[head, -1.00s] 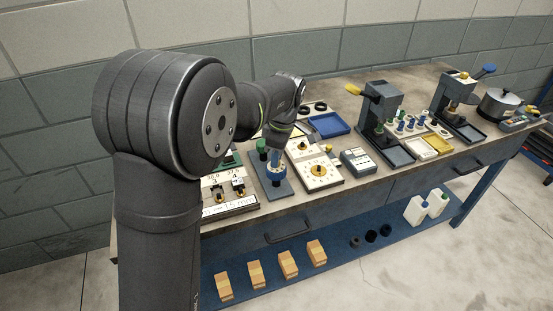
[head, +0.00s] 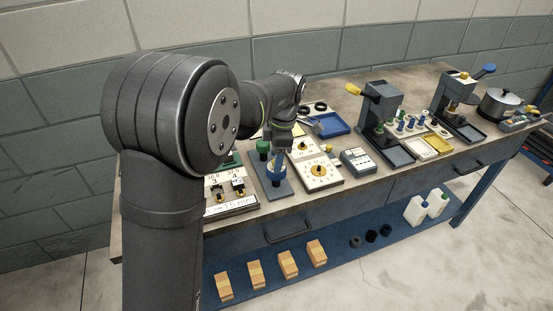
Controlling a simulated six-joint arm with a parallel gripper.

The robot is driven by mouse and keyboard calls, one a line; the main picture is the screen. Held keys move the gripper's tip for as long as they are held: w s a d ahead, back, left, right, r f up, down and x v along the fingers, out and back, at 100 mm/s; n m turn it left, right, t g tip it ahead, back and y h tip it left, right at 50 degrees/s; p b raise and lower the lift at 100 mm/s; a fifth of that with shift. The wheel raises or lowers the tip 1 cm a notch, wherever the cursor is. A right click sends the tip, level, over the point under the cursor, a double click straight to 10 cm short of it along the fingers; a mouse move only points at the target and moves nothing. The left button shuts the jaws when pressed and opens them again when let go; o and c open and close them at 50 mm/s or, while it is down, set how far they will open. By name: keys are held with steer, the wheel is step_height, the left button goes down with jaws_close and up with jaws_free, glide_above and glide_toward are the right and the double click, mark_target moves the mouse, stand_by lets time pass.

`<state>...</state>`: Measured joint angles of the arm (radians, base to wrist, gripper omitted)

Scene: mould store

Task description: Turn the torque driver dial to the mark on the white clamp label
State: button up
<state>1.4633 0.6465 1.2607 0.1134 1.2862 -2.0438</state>
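My gripper (head: 283,146) points down over the left part of the bench, just above or at a blue upright piece (head: 276,167) on a dark grey base plate (head: 278,190). Its fingers are small and dark, so I cannot tell whether they are open or touch the blue piece. A white panel with a round marked dial and yellow knob (head: 319,171) stands just to the right. A white label reading about "15 mm" (head: 231,208) lies at the bench's front left. I cannot tell for sure which piece is the torque driver or which label is the clamp's.
A green-topped post (head: 263,148) stands close left of the gripper. A blue tray (head: 328,125) lies behind. A small grey meter box (head: 357,160), two dark presses (head: 379,112) (head: 460,95) and a pot (head: 497,103) stand to the right. Wooden blocks (head: 288,264) sit on the lower shelf.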

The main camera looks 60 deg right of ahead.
steer(key=shift+o, duration=0.6)
steer(key=shift+r, duration=4.05)
steer(key=shift+f, duration=4.05)
